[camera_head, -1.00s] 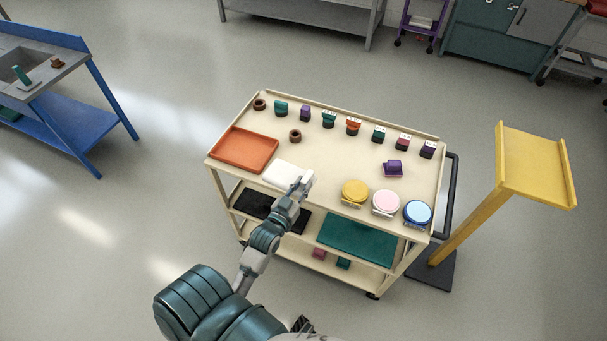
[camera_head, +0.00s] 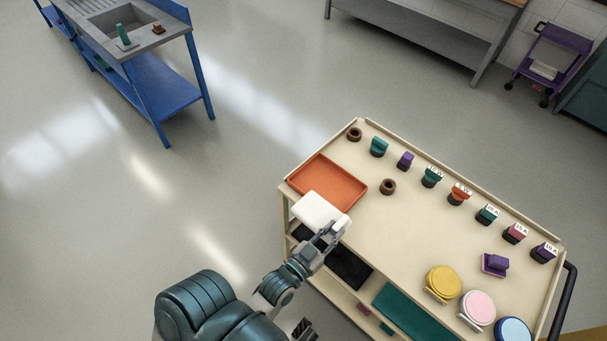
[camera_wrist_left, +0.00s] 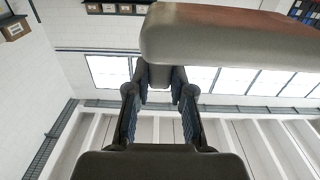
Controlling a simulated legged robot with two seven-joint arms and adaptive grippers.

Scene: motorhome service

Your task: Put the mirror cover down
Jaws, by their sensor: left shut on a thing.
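The white mirror cover (camera_head: 317,207) is in my left gripper (camera_head: 332,228), which is shut on its near right end. In the head view the cover overlaps the near edge of the orange tray (camera_head: 342,169) at the cart's left end. I cannot tell how high it is above the cart top. In the left wrist view the cover (camera_wrist_left: 230,35) is a shaded rounded slab across the upper right, at the fingertips (camera_wrist_left: 160,90). The fingers hide part of the cover.
The cream cart (camera_head: 400,235) carries a row of labelled blocks along its far edge. A brown ring (camera_head: 388,186) lies right of the tray. Yellow (camera_head: 443,280), pink (camera_head: 478,307) and blue (camera_head: 513,330) round pieces stand at the near right. The cart's middle is clear.

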